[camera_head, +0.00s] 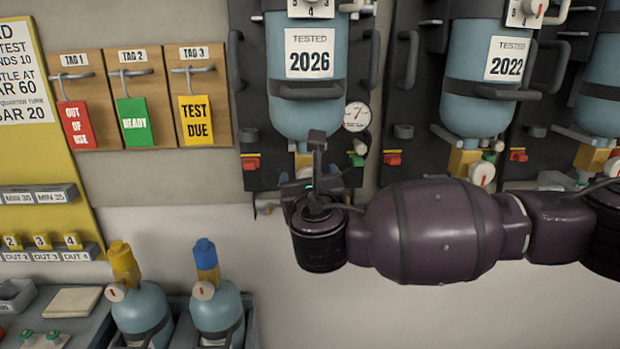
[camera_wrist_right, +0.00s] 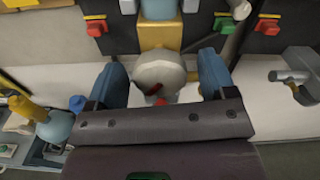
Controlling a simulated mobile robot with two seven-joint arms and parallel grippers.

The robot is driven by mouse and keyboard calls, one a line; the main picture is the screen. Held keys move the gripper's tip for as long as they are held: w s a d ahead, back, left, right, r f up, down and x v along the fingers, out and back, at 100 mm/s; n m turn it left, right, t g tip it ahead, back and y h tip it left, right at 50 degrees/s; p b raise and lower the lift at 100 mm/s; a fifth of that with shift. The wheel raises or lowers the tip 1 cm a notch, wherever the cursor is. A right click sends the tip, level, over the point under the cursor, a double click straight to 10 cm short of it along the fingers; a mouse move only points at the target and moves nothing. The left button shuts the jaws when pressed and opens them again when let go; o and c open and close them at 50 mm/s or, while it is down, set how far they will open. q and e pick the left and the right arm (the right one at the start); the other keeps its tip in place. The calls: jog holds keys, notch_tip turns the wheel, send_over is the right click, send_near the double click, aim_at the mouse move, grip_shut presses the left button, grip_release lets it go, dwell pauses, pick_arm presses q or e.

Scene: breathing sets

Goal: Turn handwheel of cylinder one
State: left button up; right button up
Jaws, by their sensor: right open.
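The leftmost wall cylinder (camera_head: 305,95) is blue, hangs upright and has a "TESTED 2026" label. A yellow valve block (camera_wrist_right: 160,37) is under it. A pale round handwheel (camera_wrist_right: 157,75) with a red mark is below the block in the right wrist view; in the head view my gripper hides it. My right gripper (camera_head: 308,180) is open just under this cylinder. In the wrist view its two blue fingers stand on either side of the handwheel, apparently with gaps; I cannot tell whether they touch it. My left gripper is not in view.
A second wall cylinder (camera_head: 490,75) labelled 2022 hangs to the right, with another beyond it. A pressure gauge (camera_head: 357,116) and a green knob (camera_head: 356,160) sit close to my gripper. A red knob (camera_head: 250,163) is left. Two small bottles (camera_head: 218,312) stand lower left.

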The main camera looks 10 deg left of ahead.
jog(key=shift+w, duration=0.15)
jog(key=shift+c, duration=0.2)
jog(key=c, duration=0.9)
jog(key=shift+f, duration=0.1)
